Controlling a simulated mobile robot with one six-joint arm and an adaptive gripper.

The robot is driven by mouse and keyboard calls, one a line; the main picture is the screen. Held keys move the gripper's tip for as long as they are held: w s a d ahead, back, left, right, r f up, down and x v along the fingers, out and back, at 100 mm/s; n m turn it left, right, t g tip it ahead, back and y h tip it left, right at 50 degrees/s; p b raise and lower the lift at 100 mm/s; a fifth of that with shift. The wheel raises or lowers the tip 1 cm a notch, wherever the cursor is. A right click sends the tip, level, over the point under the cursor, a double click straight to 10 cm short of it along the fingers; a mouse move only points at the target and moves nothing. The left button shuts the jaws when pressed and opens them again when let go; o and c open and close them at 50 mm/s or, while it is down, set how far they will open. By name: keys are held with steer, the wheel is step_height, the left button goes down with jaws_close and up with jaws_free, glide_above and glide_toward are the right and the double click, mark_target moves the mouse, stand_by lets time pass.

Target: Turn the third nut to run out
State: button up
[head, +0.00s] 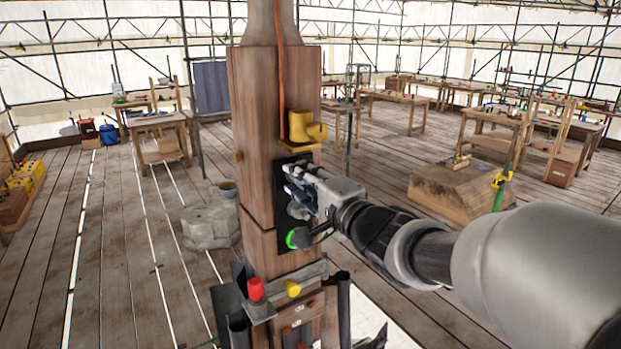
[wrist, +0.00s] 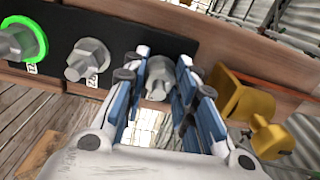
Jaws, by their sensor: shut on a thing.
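A black plate (wrist: 118,42) is fixed to the wooden post (head: 262,110) and bears a row of grey hex nuts on studs. In the wrist view the first nut (wrist: 18,42), ringed in green, is at the left. The second nut (wrist: 88,60) is beside it, with a small label below. The third nut (wrist: 159,76) sits between the blue-padded fingers of my gripper (wrist: 162,92), which is shut on it. In the head view my gripper (head: 300,192) reaches the plate from the right and hides the third nut. The green-ringed nut (head: 298,238) shows below it.
A yellow fitting (head: 305,127) juts from the post just above my gripper, and is close to the right finger in the wrist view (wrist: 245,100). A red cap (head: 256,289) and a yellow knob (head: 292,288) sit lower down. Workbenches stand well behind on the plank floor.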

steer(key=n+b, duration=0.1)
steer(key=n, duration=0.3)
steer(key=n+b, duration=0.1)
steer(key=n, duration=0.3)
steer(key=n+b, duration=0.1)
steer(key=n, duration=0.4)
steer(key=shift+d+f, duration=0.1)
steer(key=shift+f, duration=0.2)
steer(key=n+b, duration=0.2)
steer(key=n, duration=0.3)
steer(key=shift+w+d, duration=0.1)
steer(key=n+b, duration=0.4)
steer(key=n, duration=0.6)
steer(key=n+b, duration=0.5)
steer(key=n, duration=0.5)
steer(key=r+n+b, duration=0.1)
steer(key=n+b, duration=0.4)
steer(key=n, duration=0.5)
